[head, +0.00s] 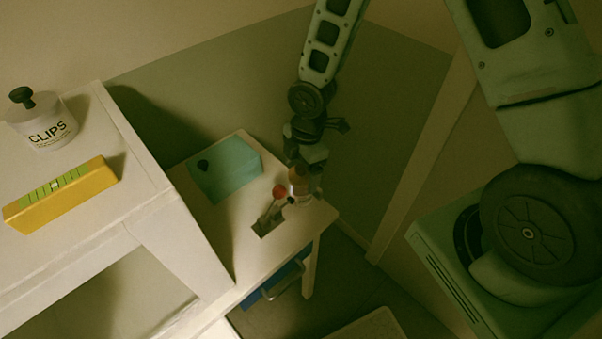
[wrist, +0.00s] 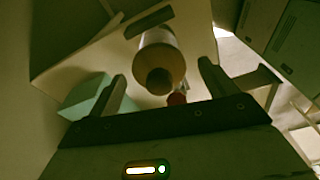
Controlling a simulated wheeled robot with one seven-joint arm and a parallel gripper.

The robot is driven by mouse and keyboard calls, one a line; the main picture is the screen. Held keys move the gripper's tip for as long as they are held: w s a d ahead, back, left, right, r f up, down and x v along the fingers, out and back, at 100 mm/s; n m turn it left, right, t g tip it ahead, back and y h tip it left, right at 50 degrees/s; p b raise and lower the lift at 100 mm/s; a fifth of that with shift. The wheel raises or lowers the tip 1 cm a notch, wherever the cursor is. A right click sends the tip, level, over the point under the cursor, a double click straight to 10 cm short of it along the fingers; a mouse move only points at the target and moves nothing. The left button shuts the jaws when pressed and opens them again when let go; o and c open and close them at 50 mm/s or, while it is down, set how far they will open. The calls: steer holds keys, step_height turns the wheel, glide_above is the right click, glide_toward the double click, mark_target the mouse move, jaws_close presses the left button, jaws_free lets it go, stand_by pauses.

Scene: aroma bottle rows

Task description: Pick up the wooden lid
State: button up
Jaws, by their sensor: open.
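A small bottle (head: 300,186) with an amber-brown shoulder stands near the front right corner of the low white table, directly below my gripper (head: 307,170). The cap lies between my open fingers (wrist: 162,72) in the picture, with space on both sides. I cannot tell how far the fingertips are above it. In the head view the lid is hidden by my gripper.
A green box (head: 226,168) with a black knob stands behind left. The higher white shelf (head: 150,178) at left holds a CLIPS jar (head: 46,124) and a yellow block (head: 62,197).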

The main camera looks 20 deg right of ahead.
steer(key=c, duration=1)
steer(key=shift+c, duration=0.2)
steer(key=shift+r, duration=0.15)
